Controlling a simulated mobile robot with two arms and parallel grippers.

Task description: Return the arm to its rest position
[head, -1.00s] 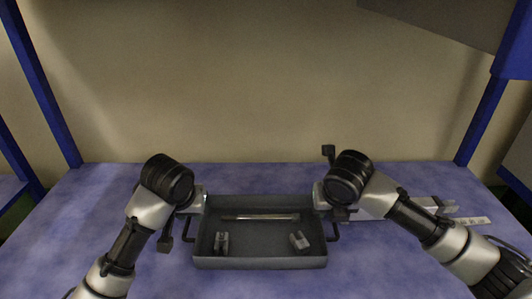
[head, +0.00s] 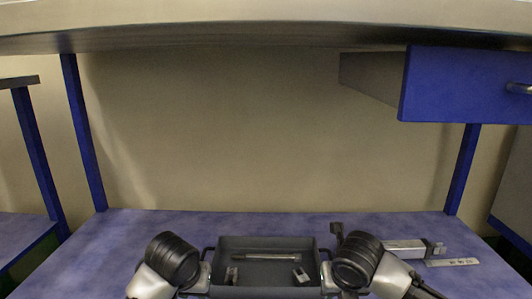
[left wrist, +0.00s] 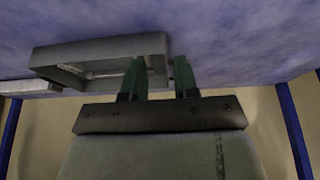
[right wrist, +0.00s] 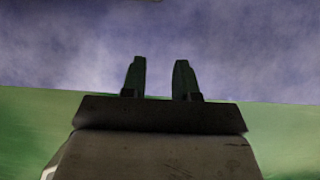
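My left gripper (left wrist: 159,78) is open, with two dark fingers apart and nothing between them in the left wrist view. The grey tray appears beyond its fingertips there. My right gripper (right wrist: 160,78) is also open and empty, facing bare blue tabletop in the right wrist view. In the head view, my left arm (head: 172,258) bends at the tray's left and my right arm (head: 358,258) at its right; their fingers are hard to make out. Whether either hand touches the tray cannot be told.
The dark grey tray (head: 265,242) has side handles and holds a thin bar (head: 265,257) and small grey parts (head: 300,276). A pale block (head: 405,247) and marked strip (head: 452,262) lie right. Above are a shelf edge (head: 260,37) and blue drawer (head: 465,88).

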